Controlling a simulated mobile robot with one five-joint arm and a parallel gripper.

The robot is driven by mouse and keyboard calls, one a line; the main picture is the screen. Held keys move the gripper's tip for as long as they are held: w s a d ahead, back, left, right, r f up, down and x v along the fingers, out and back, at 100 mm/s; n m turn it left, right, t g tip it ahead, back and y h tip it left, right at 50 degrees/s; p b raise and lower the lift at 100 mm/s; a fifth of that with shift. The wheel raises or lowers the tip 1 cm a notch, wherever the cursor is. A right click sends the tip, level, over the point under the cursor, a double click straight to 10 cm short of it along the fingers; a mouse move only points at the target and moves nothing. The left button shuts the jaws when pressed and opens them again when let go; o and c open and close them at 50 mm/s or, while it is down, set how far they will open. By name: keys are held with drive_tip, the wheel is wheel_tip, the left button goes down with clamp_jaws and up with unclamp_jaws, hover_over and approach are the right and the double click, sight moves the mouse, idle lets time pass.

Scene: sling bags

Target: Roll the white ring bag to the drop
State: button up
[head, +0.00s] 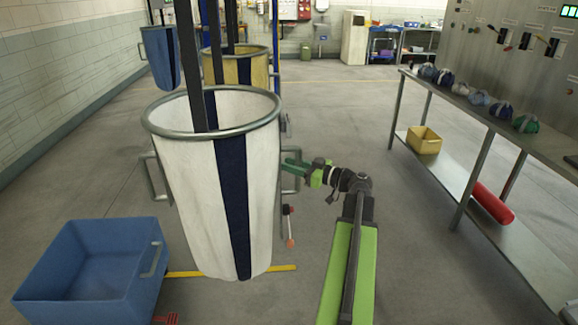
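The white ring bag (185,185) hangs from dark straps at centre left, with a metal ring rim and a dark blue vertical stripe. It has a metal handle on each side; the right handle (298,183) is beside my gripper (291,163). My green gripper reaches left to the bag's right side, at the top of that handle. Its fingertips are small and partly overlap the bag and handle, so I cannot tell whether they are closed on it. No thing marked as the drop is clear; a yellow floor line (283,268) runs beneath the bag.
A blue bin (90,265) stands at lower left, close to the bag. Yellow (258,75) and blue (158,55) ring bags hang behind. At right is a metal bench (470,115) with a yellow box (424,141) and red cylinder (492,203) below. The middle floor is clear.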

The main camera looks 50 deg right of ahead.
clamp_jaws()
idle(0.4)
idle(0.7)
